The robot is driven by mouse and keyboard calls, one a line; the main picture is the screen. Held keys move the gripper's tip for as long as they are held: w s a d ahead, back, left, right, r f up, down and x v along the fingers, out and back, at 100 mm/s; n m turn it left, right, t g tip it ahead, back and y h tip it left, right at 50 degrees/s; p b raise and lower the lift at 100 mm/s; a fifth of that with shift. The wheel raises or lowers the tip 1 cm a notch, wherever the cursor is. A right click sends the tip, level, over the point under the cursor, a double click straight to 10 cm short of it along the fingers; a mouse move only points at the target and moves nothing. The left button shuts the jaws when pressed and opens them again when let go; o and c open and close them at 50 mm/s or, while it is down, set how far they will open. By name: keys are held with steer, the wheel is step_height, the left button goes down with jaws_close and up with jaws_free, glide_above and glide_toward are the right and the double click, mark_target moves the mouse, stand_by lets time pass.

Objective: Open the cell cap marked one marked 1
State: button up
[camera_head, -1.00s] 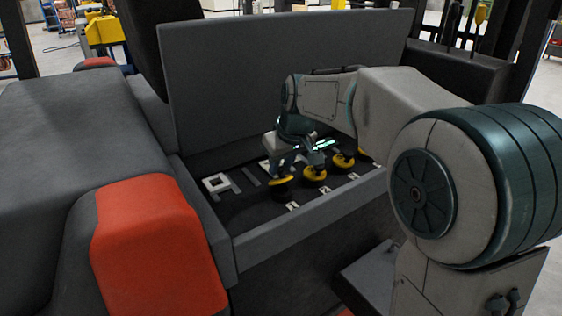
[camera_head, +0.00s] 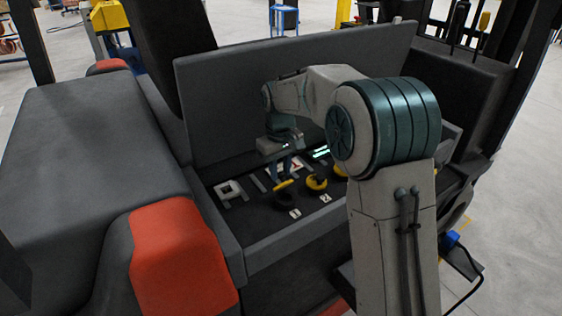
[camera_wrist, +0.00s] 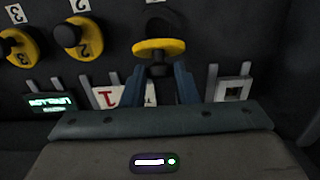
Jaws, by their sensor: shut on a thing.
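The cell cap marked 1 is black with a yellow ring (camera_wrist: 158,48). In the wrist view it stands between my fingertips, its ring tilted differently from the neighbouring caps. In the head view its yellow part (camera_head: 283,184) sits raised above a dark round part (camera_head: 287,197), behind the white 1 label (camera_head: 295,213). My gripper (camera_wrist: 160,72) is shut on this cap, fingers on both sides of its near part; it also shows in the head view (camera_head: 286,172). The exact contact is too dark to tell.
The cap marked 2 (camera_wrist: 75,38) and the cap marked 3 (camera_wrist: 18,45) lie to the left in the wrist view. A lit green display (camera_wrist: 50,103) and a white-and-red plate (camera_wrist: 108,97) are near the fingers. The tall raised cover (camera_head: 290,90) stands behind the battery bay.

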steer(key=shift+a, duration=0.1)
steer(key=o, duration=1)
steer(key=shift+r, duration=0.1)
step_height(320, 180, up, 14)
steer(key=shift+w+f+b, duration=0.1)
steer(key=shift+f+b, duration=0.05)
steer(key=shift+b, duration=0.3)
